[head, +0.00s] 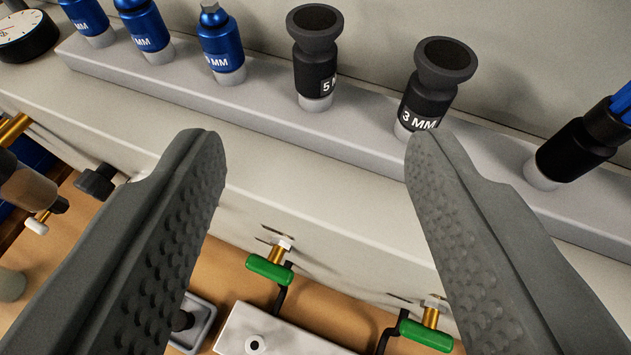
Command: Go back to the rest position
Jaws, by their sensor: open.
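My gripper (312,150) is open in the head view, its two grey ridged fingers spread wide with nothing between them. Beyond the fingertips is a grey rack (268,112) bearing a row of upright tools. On it stand several blue labelled tools, one of them a blue holder (219,45) left of centre. Two black flared pieces stand to the right, one marked 5 (314,62) and one marked 3 MM (432,90). The right fingertip overlaps the lower part of the 3 MM piece in the picture; I cannot tell if they touch.
A dial gauge (27,35) is at the upper left. Below the ledge are green-handled valves (269,268) and a white block (270,335). Brass fittings crowd the left edge.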

